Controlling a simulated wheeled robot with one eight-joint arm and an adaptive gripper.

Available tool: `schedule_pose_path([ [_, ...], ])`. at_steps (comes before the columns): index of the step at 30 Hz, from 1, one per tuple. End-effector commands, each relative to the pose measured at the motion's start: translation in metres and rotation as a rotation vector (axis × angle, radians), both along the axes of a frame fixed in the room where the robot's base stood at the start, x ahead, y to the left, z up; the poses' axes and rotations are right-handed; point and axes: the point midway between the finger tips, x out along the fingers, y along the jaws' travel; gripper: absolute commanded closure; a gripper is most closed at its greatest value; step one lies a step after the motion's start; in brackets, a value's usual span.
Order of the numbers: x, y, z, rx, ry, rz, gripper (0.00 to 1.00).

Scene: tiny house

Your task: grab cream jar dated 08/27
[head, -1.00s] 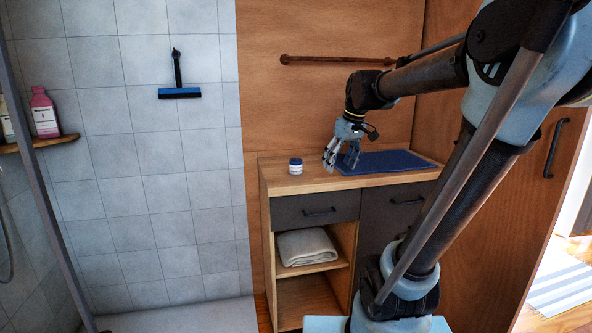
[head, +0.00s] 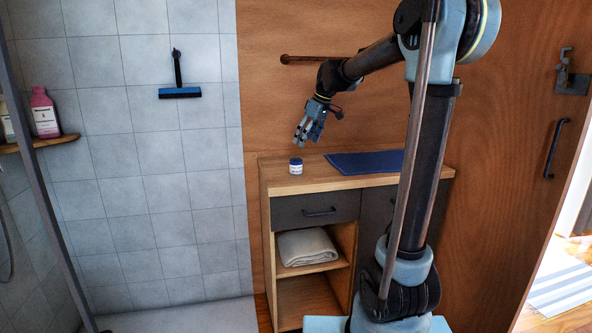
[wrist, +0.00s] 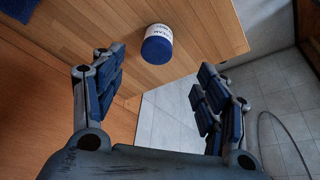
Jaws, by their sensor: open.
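The cream jar (head: 295,166) is a small white jar with a blue lid. It stands upright on the left part of the wooden cabinet top (head: 275,184). My gripper (head: 307,143) is open and empty, above the jar and slightly to its right, fingers pointing down. In the wrist view the jar (wrist: 157,45) lies ahead of the open fingers of my gripper (wrist: 160,95), between them and apart from both. Part of its label lettering shows there, but no date can be read.
A dark blue mat (head: 365,161) lies on the cabinet top to the right of the jar. A towel (head: 307,246) lies on the shelf below. A wooden rail (head: 305,59) runs along the wall behind. The tiled shower with pink bottle (head: 44,113) is at left.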

Motion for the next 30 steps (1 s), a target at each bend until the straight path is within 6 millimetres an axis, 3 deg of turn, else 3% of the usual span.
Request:
schedule_pose_path([
  [9, 0.012, 0.017, -0.051, -0.001, -0.001, 0.000, 0.33],
  [20, 0.019, 0.024, -0.077, 0.000, 0.000, -0.001, 0.33],
  [30, 0.029, 0.035, -0.115, 0.000, 0.000, -0.001, 0.33],
])
